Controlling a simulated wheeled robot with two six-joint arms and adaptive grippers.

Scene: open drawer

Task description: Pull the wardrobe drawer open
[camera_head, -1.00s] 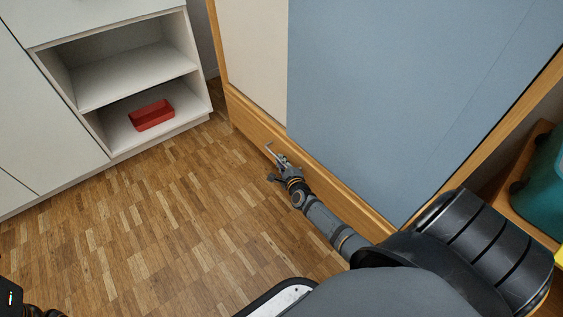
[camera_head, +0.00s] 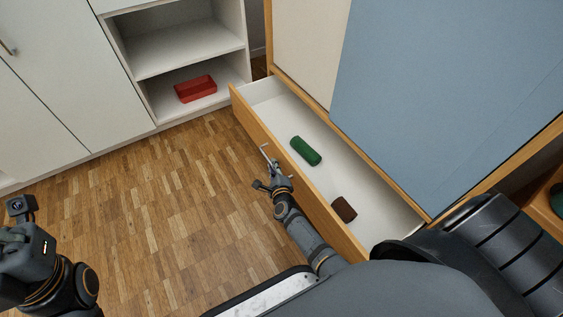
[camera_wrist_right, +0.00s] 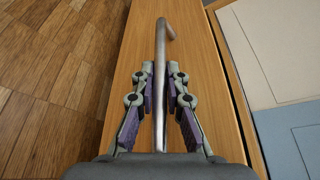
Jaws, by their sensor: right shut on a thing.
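The wardrobe drawer (camera_head: 262,131) stands well out from the wardrobe in the head view, its white inside showing. A green cylinder (camera_head: 305,151) and a small brown object (camera_head: 343,208) lie in it. My right gripper (camera_head: 272,173) is at the outer side of the wooden drawer front. In the right wrist view, my right gripper (camera_wrist_right: 160,78) is shut on the thin metal drawer handle (camera_wrist_right: 162,40), with a finger on each side of the bar. My left gripper (camera_head: 25,250) is at the lower left edge, away from the drawer; its fingers cannot be made out.
The wardrobe (camera_head: 440,100) has a blue door panel above the drawer. A white shelf unit (camera_head: 180,62) with a red bin (camera_head: 195,89) stands at the upper left. The wooden floor (camera_head: 170,200) in front of the drawer is clear.

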